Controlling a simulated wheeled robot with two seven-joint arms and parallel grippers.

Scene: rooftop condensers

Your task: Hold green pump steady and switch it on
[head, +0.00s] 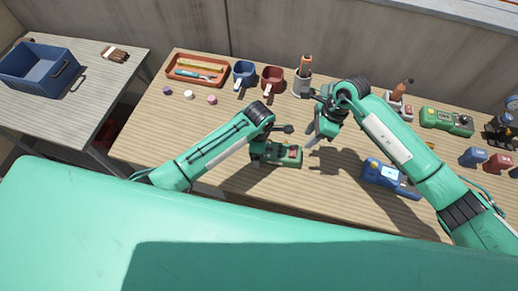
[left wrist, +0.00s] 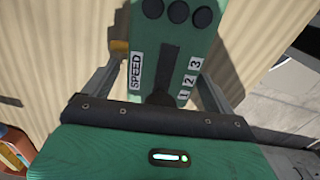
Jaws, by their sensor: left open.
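The green pump (head: 288,155) sits on the wooden workbench, with a red part on its right half. The left wrist view shows the top of a green unit (left wrist: 168,60) with dark round buttons, a SPEED label, a dark slot and the marks 1, 2, 3. My left gripper (left wrist: 160,85) is open, with one finger on each side of this unit; whether they touch it is unclear. My left wrist hides part of the pump in the head view. My right gripper (head: 310,141) hangs just above and right of the pump; its jaw opening is unclear.
A blue device (head: 378,172) with a screen lies to the right, and another green device (head: 438,118) stands further back. A blue crate (head: 35,82) is on the side table.

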